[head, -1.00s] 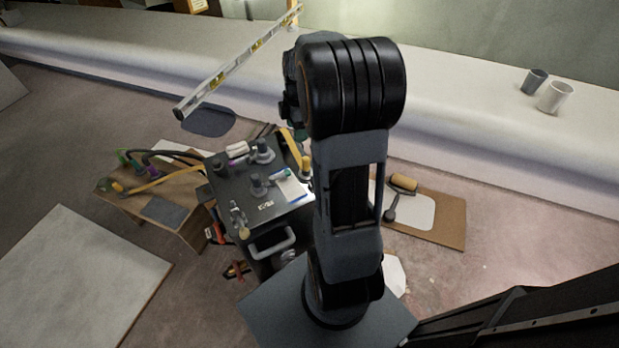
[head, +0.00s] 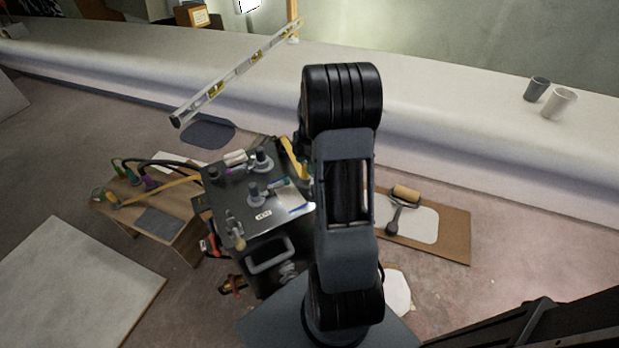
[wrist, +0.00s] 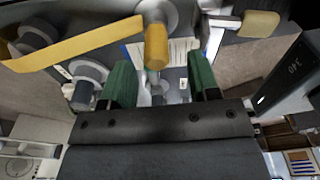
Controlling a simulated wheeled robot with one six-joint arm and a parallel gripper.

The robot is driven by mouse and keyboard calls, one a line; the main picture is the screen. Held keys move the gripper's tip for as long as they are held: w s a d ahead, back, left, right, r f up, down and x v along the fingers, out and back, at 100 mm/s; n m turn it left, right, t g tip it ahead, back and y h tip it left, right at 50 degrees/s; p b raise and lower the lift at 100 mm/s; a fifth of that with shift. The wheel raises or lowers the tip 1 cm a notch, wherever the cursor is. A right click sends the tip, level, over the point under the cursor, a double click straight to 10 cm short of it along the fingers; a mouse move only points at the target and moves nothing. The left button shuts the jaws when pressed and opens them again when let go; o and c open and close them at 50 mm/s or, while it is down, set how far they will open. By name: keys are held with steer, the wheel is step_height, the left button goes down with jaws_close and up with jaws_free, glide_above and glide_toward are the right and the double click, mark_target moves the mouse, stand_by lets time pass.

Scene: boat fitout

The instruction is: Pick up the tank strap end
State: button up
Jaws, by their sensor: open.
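The tank strap end looks to be the yellow cylindrical tip (wrist: 156,47) of a flat yellow strap (wrist: 80,45) in the wrist view. The strap comes in from the left. My gripper (wrist: 160,68) is open, with its two green fingers spread on either side below the strap end. The strap end lies roughly centred between the fingers, near their tips; I cannot tell how much depth separates them. In the head view the strap end (head: 305,172) shows just left of my arm, at the back right of a dark box. My gripper is mostly hidden there behind my arm.
The dark box (head: 222,190) carries several knobs and a front handle (head: 269,254). Left of it stands a wooden stool (head: 180,227) with hoses and another yellow strap. A spirit level (head: 235,75) slants above the pale ledge.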

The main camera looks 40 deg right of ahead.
mark_target(306, 178)
steer(key=f, duration=0.3)
steer(key=f+b, duration=0.1)
steer(key=f, duration=0.1)
steer(key=shift+w+a, duration=0.1)
steer(key=shift+a, duration=0.2)
jaws_close()
